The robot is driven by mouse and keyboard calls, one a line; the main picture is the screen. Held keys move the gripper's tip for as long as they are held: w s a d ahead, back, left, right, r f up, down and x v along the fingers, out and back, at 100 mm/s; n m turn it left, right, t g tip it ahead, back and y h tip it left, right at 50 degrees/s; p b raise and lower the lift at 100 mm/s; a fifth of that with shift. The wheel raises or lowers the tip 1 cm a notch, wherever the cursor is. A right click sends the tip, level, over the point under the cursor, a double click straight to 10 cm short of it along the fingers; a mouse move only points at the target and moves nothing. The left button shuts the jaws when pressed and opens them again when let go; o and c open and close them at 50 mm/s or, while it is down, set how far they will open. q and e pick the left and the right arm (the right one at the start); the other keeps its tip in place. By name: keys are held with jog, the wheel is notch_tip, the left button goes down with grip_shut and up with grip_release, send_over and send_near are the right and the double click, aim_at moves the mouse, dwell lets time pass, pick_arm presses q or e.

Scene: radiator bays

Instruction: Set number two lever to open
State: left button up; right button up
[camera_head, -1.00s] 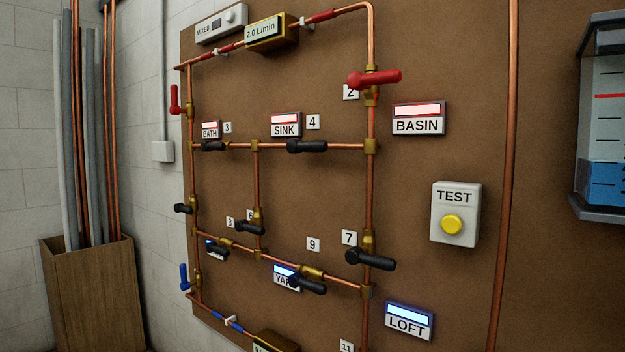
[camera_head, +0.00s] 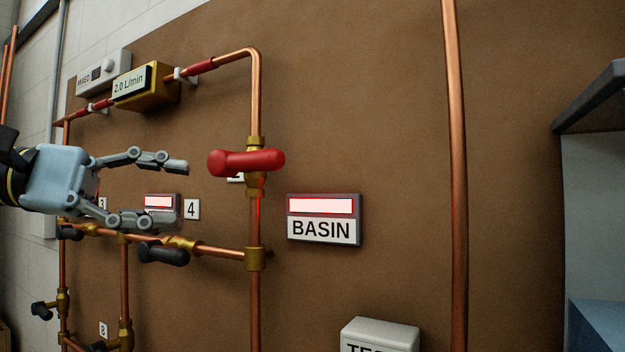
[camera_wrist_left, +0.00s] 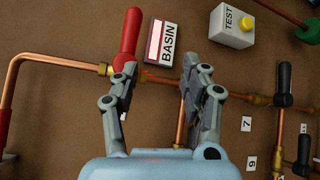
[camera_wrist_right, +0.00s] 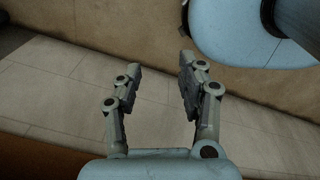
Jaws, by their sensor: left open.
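The number two lever (camera_head: 245,162) is a red handle on a brass valve in the upright copper pipe. It lies across the pipe, nearly level. Its number plate (camera_head: 236,178) is mostly hidden behind it. My left gripper (camera_head: 182,195) is open and empty, left of the lever and slightly below it, fingers pointing right, apart from it. In the left wrist view the red lever (camera_wrist_left: 130,38) lies beyond the left finger, its handle crosswise to its pipe. My right gripper (camera_wrist_right: 160,65) is open and empty, away from the valves.
The BASIN sign (camera_head: 324,219), lit red, is right of the valve. A black lever (camera_head: 164,254) on the level pipe sits below my left gripper. The flow meter box (camera_head: 146,87) is above it.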

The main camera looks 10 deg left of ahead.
pick_arm(q)
jog(key=m, duration=0.1)
send_near(241, 156)
jog(key=d, duration=0.1)
jog(key=p, duration=0.1)
jog(key=p+x, duration=0.5)
jog(key=x, duration=0.3)
jog(key=shift+w+d+p, duration=0.25)
jog(key=shift+w+p, duration=0.05)
jog(key=shift+w, duration=0.05)
jog(key=shift+w+d+f+p, duration=0.15)
jog(key=shift+d+f, duration=0.05)
jog(key=shift+d, duration=0.2)
jog(key=shift+w+d+f+p, duration=0.15)
jog(key=shift+w+d, duration=0.05)
jog(key=shift+d, duration=0.2)
jog(key=shift+c, duration=0.3)
grip_shut()
